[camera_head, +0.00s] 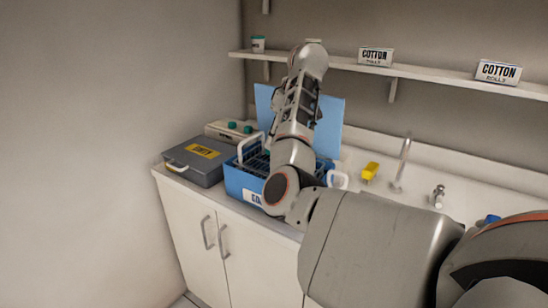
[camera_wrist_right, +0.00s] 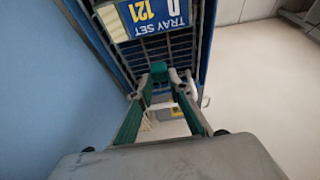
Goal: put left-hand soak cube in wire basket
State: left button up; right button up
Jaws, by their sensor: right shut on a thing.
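My right gripper (camera_wrist_right: 163,80) shows in the right wrist view with its green-sided fingers closed in. A small teal block (camera_wrist_right: 158,69) sits between the fingertips; I cannot tell for certain that it is the left-hand soak cube. A dark wire rack or basket (camera_wrist_right: 135,55) with a "TRAY SET 121" label lies around and beyond the fingertips. In the head view a blue tub (camera_head: 234,180) with white handles stands on the counter with dark wires inside. My right arm crosses over it and hides part of it and the right gripper. My left gripper is not in view.
A grey case (camera_head: 186,168) with a yellow label stands left of the tub. A device with teal knobs (camera_head: 228,130) is behind it. A blue panel (camera_head: 334,118) stands behind the tub. A yellow item (camera_head: 370,171) lies near the tap (camera_head: 402,160). A shelf (camera_head: 430,75) runs above.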

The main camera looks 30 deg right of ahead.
jog(key=shift+f+b, duration=0.55)
jog(key=shift+f, duration=1.85)
jog(key=shift+f, duration=0.15)
jog(key=o, duration=0.8)
